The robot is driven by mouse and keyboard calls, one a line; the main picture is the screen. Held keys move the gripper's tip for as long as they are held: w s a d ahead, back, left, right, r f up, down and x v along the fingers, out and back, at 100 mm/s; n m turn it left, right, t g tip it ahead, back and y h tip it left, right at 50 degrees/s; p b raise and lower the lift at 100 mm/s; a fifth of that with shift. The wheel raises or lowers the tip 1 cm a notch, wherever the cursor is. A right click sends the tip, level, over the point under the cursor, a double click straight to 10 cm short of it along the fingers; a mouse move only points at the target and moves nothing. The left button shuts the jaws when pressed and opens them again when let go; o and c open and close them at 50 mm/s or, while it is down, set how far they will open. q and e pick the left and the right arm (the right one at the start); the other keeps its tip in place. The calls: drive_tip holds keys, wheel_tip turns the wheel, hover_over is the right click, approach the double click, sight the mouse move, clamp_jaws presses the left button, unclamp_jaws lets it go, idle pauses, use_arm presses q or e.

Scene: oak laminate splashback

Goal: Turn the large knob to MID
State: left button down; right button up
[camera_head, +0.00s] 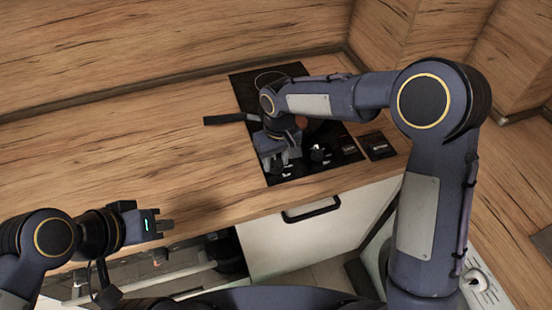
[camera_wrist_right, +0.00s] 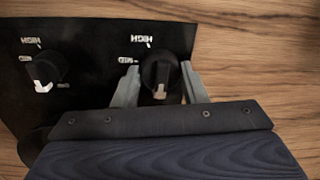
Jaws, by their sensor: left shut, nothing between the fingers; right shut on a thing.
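The black cooktop (camera_head: 243,88) has a row of dark knobs near its front edge. My right gripper (camera_head: 277,163) is at the leftmost knob in the head view. In the right wrist view my right gripper (camera_wrist_right: 160,88) has a finger on each side of this black knob (camera_wrist_right: 158,70) and is shut on it. The knob's white mark points down in that view, away from the HIGH label and not at the MID label on its left. My left gripper (camera_head: 163,225) is shut and empty near the counter's front edge.
Another knob (camera_wrist_right: 43,70) is beside the held one in the wrist view. A dark handle (camera_head: 225,119) sticks out left of the cooktop. A small black panel (camera_head: 378,146) lies to its right. A white front with a dark handle (camera_head: 311,209) is below. The left counter (camera_head: 130,160) is clear.

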drive_tip(key=m+b, duration=0.2)
drive_tip(key=m, duration=0.2)
drive_tip(key=m+b, duration=0.1)
drive_tip(key=m, duration=0.3)
drive_tip(key=shift+m, duration=0.4)
drive_tip(key=m, duration=0.5)
drive_tip(key=shift+s+r+t, duration=0.1)
drive_tip(key=shift+t, duration=0.2)
drive_tip(key=shift+m+p, duration=0.45)
drive_tip(key=shift+m, duration=2.35)
drive_tip(key=o, duration=1)
drive_tip(key=shift+c, duration=0.2)
